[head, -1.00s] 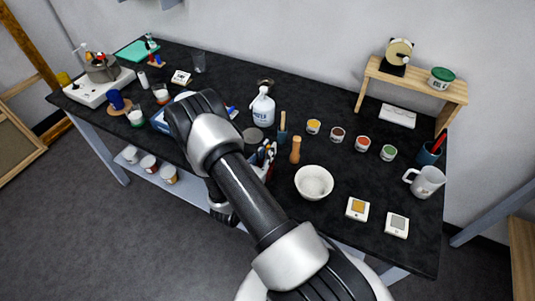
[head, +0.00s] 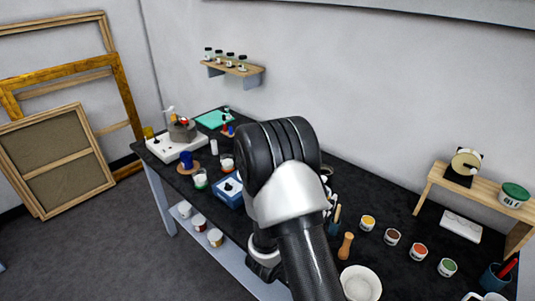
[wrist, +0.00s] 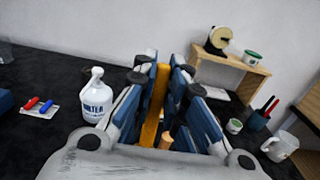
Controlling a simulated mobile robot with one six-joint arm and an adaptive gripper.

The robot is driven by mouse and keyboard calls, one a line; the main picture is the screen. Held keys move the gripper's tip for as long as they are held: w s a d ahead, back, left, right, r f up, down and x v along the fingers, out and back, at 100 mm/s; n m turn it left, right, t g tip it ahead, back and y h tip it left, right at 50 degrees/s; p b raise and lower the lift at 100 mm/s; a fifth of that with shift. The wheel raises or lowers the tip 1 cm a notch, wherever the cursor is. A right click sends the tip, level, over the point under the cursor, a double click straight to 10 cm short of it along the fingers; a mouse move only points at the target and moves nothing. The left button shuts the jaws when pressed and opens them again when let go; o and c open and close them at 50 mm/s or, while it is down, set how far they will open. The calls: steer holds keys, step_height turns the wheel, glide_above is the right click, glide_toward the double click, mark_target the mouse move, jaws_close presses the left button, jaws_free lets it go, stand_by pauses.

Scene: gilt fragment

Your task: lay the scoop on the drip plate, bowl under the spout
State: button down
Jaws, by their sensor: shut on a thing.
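My gripper (wrist: 164,75) is shut on a long yellow-orange bar (wrist: 154,108), which looks like the scoop's handle. Its bowl is hidden, so I cannot tell which way it faces. In the head view my arm hides the gripper's fingers and the held thing. At the far left end of the dark table, a grey pot (head: 182,130) sits on a white base unit (head: 168,150). A spout and a drip plate cannot be made out for certain there.
A blue cup (head: 186,159) stands on a round brown mat beside the white unit. Glass jars (head: 201,181) and a blue box (head: 229,190) are nearer. A white jug (wrist: 94,100) is left of my gripper. A white bowl (head: 360,284) and paint pots stand to the right.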

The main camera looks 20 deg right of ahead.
steer(key=w+a+f+n+t+y+b, duration=0.1)
steer(key=a+f+n+t+y+b, duration=0.2)
steer(key=a, duration=1)
steer(key=w+a+f+n+t+y+b, duration=0.2)
steer(key=a+f+n+t+y+b, duration=0.2)
steer(key=a, duration=0.9)
step_height(320, 180, down, 4)
steer(key=shift+f+n+t+y, duration=0.1)
steer(key=shift+n+t+y, duration=0.3)
steer(key=shift+t, duration=0.6)
steer(key=shift+w, duration=0.1)
